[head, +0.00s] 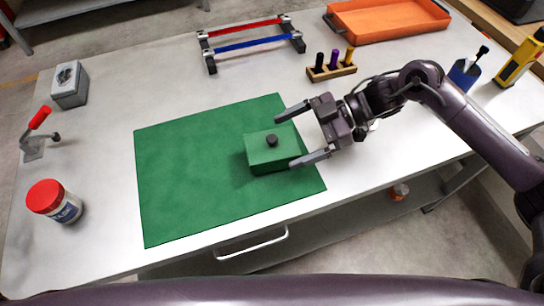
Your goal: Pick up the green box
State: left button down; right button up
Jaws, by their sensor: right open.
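The green box (266,157) stands on a green mat (180,185) near the mat's right side. It has a small dark knob (272,140) on its top. My right gripper (304,137) reaches in from the right and is open. Its two fingers lie at the box's right end, one toward the far side and one toward the near side. The near finger overlaps the box's right edge in the picture, and I cannot tell whether it touches. My left gripper is not in view.
An orange tray (388,32), a rack with red and blue bars (250,46) and a wooden holder (331,72) stand at the back. A red-lidded jar (66,209), a red-handled clamp (34,148) and a grey block (69,96) stand at the left. The mat's left part is clear.

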aim_at(277, 143)
jog(key=b+x, duration=0.1)
jog(key=x, duration=0.4)
jog(key=shift+f, duration=0.1)
jog(key=c, duration=1)
jog(key=shift+c, duration=0.4)
jog(key=shift+r, duration=0.2)
